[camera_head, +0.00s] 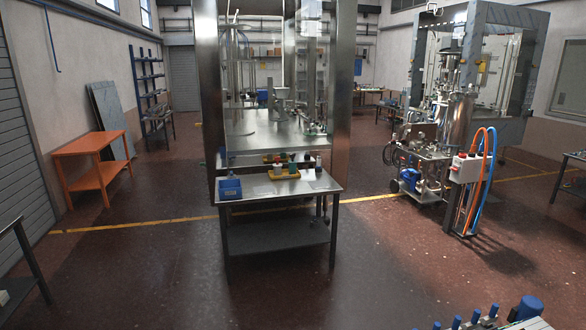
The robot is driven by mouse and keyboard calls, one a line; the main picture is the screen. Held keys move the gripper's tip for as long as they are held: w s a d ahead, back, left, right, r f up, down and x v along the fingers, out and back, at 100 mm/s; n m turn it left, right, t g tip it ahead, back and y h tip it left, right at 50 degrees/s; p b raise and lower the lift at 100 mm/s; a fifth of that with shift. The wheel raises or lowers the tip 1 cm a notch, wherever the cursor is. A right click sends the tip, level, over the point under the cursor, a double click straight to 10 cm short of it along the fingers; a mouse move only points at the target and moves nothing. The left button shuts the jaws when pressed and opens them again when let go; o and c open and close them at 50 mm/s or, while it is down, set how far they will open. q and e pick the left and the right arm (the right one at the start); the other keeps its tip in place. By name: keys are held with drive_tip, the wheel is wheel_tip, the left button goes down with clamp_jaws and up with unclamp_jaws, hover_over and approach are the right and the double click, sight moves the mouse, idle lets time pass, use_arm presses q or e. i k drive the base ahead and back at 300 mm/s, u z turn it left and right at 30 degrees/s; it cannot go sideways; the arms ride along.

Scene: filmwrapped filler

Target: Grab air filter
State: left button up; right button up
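I cannot pick out an air filter for certain in the head view. Several small coloured parts in a yellow holder (284,175) stand on a metal table (248,205) in the middle, too small to identify. A blue bin (230,188) sits at that table's left end. A small dark bottle-like item (318,164) stands near its right back edge. Neither of my grippers is in view.
A steel-framed machine (342,100) rises behind the metal table. An orange table (88,148) stands at the left. Blue-capped parts (527,308) show at the bottom right. The floor in front is clear.

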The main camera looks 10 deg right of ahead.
sight(292, 166)
drive_tip(key=u, duration=2.55)
drive_tip(key=i, duration=1.55)
drive_tip(key=z, duration=2.45)
drive_tip(key=i, duration=2.7)
drive_tip(key=z, duration=1.55)
